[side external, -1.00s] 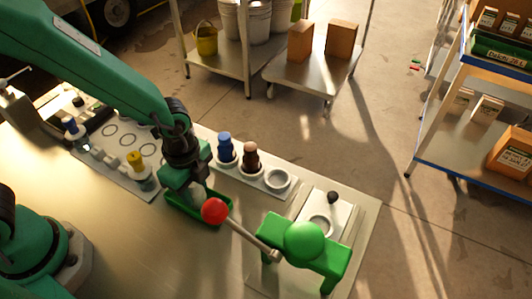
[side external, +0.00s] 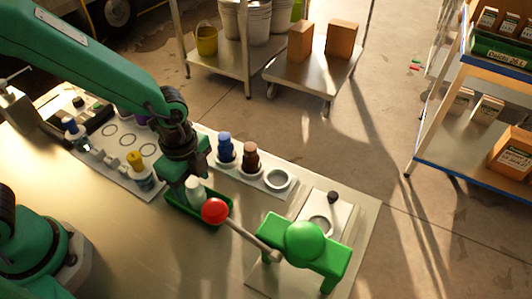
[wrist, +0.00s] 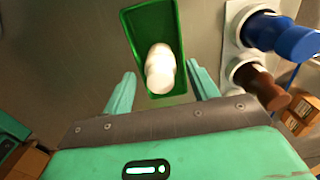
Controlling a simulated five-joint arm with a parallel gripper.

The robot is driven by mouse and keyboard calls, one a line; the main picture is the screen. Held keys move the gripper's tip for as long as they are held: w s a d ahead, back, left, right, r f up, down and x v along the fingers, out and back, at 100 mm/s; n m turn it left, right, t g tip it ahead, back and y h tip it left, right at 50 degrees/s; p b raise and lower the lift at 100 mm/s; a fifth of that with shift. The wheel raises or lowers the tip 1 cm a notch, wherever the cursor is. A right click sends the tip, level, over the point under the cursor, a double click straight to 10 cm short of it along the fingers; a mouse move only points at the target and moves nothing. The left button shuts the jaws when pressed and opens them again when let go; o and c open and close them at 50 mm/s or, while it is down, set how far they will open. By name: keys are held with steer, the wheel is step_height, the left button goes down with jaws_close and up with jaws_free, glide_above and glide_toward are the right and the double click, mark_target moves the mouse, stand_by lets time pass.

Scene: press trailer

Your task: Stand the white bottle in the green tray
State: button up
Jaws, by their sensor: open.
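The white bottle (side external: 196,190) stands in the green tray (side external: 217,216), near the tray's lower end in the wrist view. There the white bottle (wrist: 160,68) looks upright, and the green tray's rim (wrist: 128,30) surrounds it. My gripper (side external: 186,185) is just above and beside the bottle in the side view. In the wrist view my gripper (wrist: 158,92) is open, with one finger on each side of the bottle and a gap to it on both sides. The bottle's base is partly hidden.
A white rack holds a blue bottle (side external: 225,148) and a brown bottle (side external: 250,156), with an empty ring (side external: 278,180) beside them. A red-knobbed lever (side external: 214,211) on a green press (side external: 303,245) stands close to the tray. A yellow-capped bottle (side external: 138,168) stands left.

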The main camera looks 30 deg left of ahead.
step_height(320, 180, up, 10)
stand_by(0.5)
stand_by(0.5)
steer(key=s+a+r+n+t, duration=0.2)
steer(key=s+a+r+n, duration=0.1)
steer(key=a+n, duration=0.5)
steer(key=s+a+r+n+t, duration=0.3)
steer(key=a+r+n, duration=0.3)
steer(key=a+n, duration=0.3)
steer(key=shift+a+n+t, duration=0.2)
steer(key=shift+n+t, duration=0.1)
steer(key=shift+n, duration=0.2)
stand_by(0.4)
